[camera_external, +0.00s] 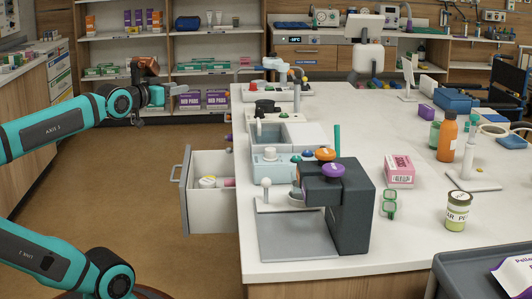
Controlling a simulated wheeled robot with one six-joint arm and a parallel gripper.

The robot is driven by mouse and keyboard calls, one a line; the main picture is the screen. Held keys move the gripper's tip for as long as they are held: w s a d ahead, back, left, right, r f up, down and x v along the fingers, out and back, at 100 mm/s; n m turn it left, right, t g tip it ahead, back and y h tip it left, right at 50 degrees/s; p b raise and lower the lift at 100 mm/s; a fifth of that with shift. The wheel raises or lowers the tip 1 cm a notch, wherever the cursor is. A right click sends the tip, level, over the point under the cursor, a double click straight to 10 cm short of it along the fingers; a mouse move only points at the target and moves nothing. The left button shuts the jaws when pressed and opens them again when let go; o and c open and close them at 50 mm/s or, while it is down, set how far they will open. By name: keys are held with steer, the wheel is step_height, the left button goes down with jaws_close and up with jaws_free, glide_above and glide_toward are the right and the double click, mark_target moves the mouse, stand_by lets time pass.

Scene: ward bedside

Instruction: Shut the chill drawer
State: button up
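The chill drawer (211,222) appears to be the pale drawer standing open from the left side of the white counter. Its front panel with a grey bar handle (180,178) faces left, towards my arm's side. Inside lie a small white and yellow item (207,182) and a pink item (229,183). My gripper (182,90) is up and to the left of the drawer, apart from it and well above its handle. It seems to hold nothing. Its fingers are small and seen edge-on, so their opening is unclear.
On the counter (300,264) above the drawer stand a dark machine (345,205) and a blue-grey unit with knobs (275,168). Shelves with boxes (217,98) stand behind my gripper. The brown floor (120,190) left of the drawer is clear.

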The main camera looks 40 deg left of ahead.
step_height(320, 180, up, 5)
steer(key=shift+r, duration=0.1)
jaws_close()
steer(key=w+a+f+n+g+h, duration=0.2)
steer(key=w+a+f+n+g, duration=0.2)
steer(key=w+a+n, duration=0.5)
steer(key=w+a+f+n+g+h, duration=0.35)
steer(key=w+a+n, duration=0.3)
steer(key=n, duration=0.35)
steer(key=s+a+r+n+t+h, duration=0.1)
steer(key=s+a+r+n+h, duration=0.2)
steer(key=a, duration=0.9)
steer(key=a+r+n+t+h, duration=0.2)
steer(key=a+r+n+h, duration=0.25)
steer(key=a, duration=0.65)
step_height(320, 180, down, 47)
steer(key=x, duration=1.4)
steer(key=shift+f, duration=0.25)
